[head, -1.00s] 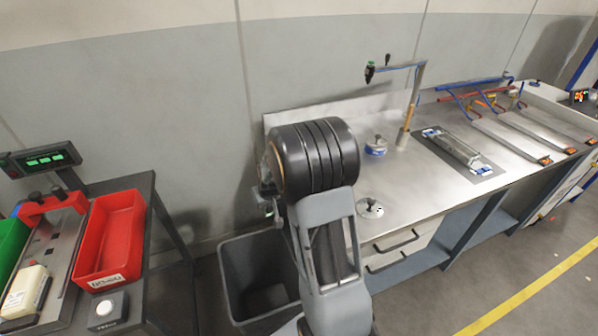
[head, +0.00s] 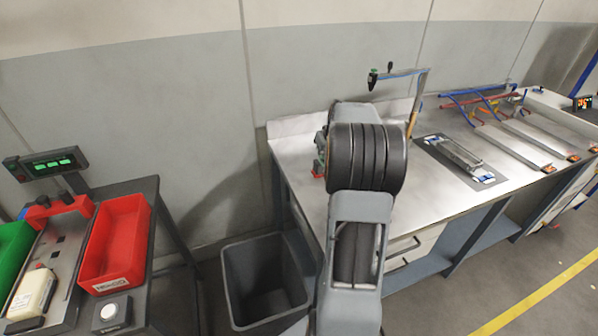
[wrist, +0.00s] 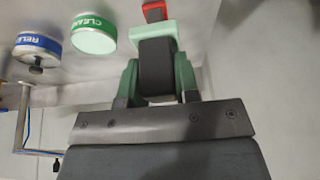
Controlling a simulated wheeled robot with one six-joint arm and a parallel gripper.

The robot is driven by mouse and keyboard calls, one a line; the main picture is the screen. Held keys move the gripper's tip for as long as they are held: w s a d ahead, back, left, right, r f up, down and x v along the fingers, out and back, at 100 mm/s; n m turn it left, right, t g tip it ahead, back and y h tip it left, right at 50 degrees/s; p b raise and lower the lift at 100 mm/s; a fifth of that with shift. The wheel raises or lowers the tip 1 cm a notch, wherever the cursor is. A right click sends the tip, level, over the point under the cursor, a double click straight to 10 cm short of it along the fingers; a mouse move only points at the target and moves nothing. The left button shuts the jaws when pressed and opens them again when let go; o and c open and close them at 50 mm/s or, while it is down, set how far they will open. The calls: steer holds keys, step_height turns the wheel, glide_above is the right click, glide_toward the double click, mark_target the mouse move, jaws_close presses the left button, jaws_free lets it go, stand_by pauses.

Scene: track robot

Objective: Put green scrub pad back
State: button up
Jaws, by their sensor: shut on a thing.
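In the wrist view my gripper (wrist: 157,72) has its dark green fingers shut on the green scrub pad (wrist: 152,32), which shows as a pale green piece with a black block between the fingers. A small red object (wrist: 154,11) shows just past the pad; I cannot tell whether they touch. In the head view my gripper (head: 321,150) is mostly hidden behind my arm, above the left end of the steel bench (head: 294,147). The pad cannot be made out clearly there.
A green-labelled tin (wrist: 94,34) and a blue-labelled tin (wrist: 38,46) stand left of the pad in the wrist view. A grey bin (head: 262,276) stands on the floor left of the bench. A red tray (head: 117,243) is on the left cart. A faucet-like post (head: 416,105) rises behind my arm.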

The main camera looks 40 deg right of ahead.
steer(key=w+a+f, duration=0.1)
steer(key=w+f, duration=0.1)
steer(key=w+a+f+p, duration=0.1)
steer(key=w+f, duration=0.1)
steer(key=w, duration=0.1)
steer(key=w+a+f+p, duration=0.1)
steer(key=w+f, duration=0.1)
steer(key=w, duration=0.1)
steer(key=shift+w+a+f, duration=0.2)
steer(key=shift+a+f, duration=0.1)
steer(key=shift+a, duration=0.05)
steer(key=shift+w+a+f, duration=0.2)
steer(key=shift+w+f, duration=0.25)
steer(key=shift+f, duration=0.25)
steer(key=shift+w+f, duration=0.2)
steer(key=shift+f, duration=1.5)
steer(key=shift+f, duration=0.2)
steer(key=o, duration=0.9)
steer(key=shift+c, duration=0.2)
steer(key=shift+r, duration=0.1)
